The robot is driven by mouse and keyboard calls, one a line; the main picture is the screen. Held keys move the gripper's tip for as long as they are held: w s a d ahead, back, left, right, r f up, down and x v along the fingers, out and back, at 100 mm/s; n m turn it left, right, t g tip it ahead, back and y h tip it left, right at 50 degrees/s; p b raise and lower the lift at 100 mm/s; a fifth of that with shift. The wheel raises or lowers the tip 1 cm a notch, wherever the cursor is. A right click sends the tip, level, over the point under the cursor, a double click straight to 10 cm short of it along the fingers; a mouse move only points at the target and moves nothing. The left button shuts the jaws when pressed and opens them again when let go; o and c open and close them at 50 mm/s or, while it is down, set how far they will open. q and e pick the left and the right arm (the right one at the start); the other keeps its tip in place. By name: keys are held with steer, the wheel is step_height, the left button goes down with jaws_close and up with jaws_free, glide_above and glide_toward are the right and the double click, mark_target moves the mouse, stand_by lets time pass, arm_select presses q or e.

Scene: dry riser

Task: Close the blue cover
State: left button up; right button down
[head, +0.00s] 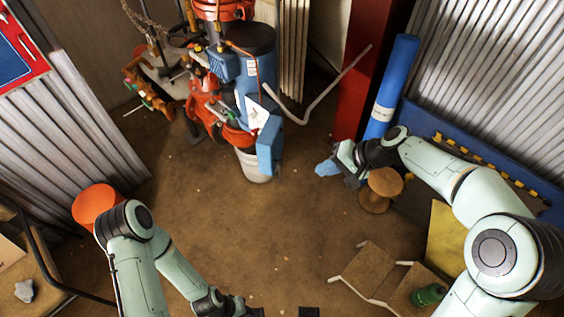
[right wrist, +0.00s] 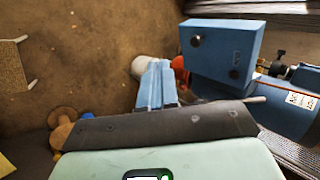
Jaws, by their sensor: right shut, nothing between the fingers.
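The blue cover (head: 269,145) is a boxy panel low at the front right of the blue and orange equipment (head: 240,75). In the right wrist view the cover (right wrist: 225,48) shows a broad blue face with two dark round spots. It stands out from the equipment; its hinge is hidden. My right gripper (head: 328,168) is to the right of the cover, with a gap between them. Its light blue fingers (right wrist: 158,85) are together and empty. My left gripper (head: 245,310) is partly cut off at the bottom edge, and its fingers do not show clearly.
A white bucket (head: 252,166) stands under the equipment. A bent pale bar (head: 318,100) sticks out to its right. The middle floor is clear.

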steer(key=y, duration=0.1)
glide_toward(281, 161)
steer(key=shift+n, duration=0.3)
steer(key=a+f, duration=0.1)
steer(key=a, duration=0.1)
steer(key=a+f, duration=0.1)
steer(key=a, duration=0.1)
steer(key=a+f, duration=0.2)
steer(key=shift+w+a+p, duration=0.2)
steer(key=shift+a+p, duration=0.1)
steer(key=shift+p, duration=0.1)
steer(key=shift+a, duration=0.15)
